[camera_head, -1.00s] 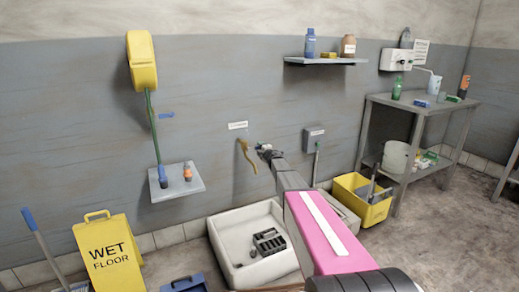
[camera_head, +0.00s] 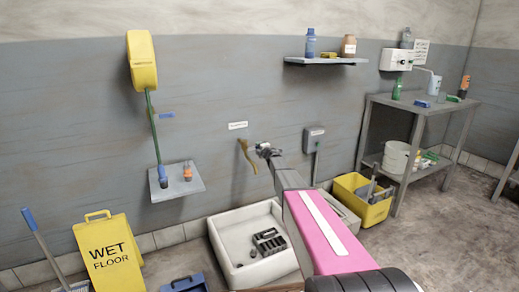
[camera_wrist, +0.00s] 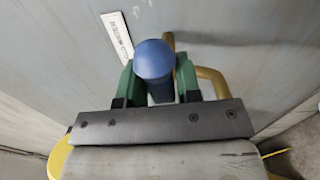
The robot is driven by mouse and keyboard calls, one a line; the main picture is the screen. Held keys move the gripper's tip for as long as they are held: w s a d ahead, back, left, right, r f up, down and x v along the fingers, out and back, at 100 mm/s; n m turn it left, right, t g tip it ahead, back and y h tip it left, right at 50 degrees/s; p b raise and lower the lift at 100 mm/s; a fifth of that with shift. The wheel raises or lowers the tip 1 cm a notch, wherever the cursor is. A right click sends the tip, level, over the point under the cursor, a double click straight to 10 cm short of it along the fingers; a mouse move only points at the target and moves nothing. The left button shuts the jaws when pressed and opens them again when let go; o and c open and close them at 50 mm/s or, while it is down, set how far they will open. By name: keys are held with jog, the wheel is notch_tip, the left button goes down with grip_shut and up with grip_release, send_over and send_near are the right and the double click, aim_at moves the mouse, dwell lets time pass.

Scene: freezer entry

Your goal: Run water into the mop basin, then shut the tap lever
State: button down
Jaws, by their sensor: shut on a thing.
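The white mop basin (camera_head: 233,262) stands on the floor against the wall, with a dark slotted piece inside. The brass tap (camera_head: 246,153) is fixed to the wall above it; its pipe also shows in the wrist view (camera_wrist: 213,78). My gripper (camera_head: 264,149) is at the wall just right of the tap. In the wrist view, the green fingers of my gripper (camera_wrist: 155,82) are shut on the blue tap lever (camera_wrist: 153,60), whose rounded end faces the camera. I see no stream of water from the tap in the head view. My arm hides the basin's right side.
A yellow wet floor sign (camera_head: 108,254) stands at left. A small wall shelf (camera_head: 190,187) is left of the tap. A yellow bucket (camera_head: 362,203) and a metal table (camera_head: 418,105) are at right. Bare floor is at lower right.

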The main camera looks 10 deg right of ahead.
jog(key=r+n, duration=0.1)
jog(key=n, duration=0.2)
jog(key=r+n, duration=0.1)
jog(key=shift+s+a+r+n, duration=0.1)
jog(key=shift+a+r+n, duration=0.2)
jog(key=shift+s+a+r+n, duration=0.1)
jog(key=shift+a+r+n, duration=0.3)
jog(key=shift+n, duration=0.5)
jog(key=shift+s+a+r+n, duration=0.15)
jog(key=shift+r+n, duration=0.3)
jog(key=shift+n, duration=0.45)
jog(key=c, duration=0.8)
grip_release()
jog(key=shift+c, duration=0.2)
jog(key=v, duration=1)
jog(key=shift+s, duration=0.35)
jog(key=shift+d, duration=0.1)
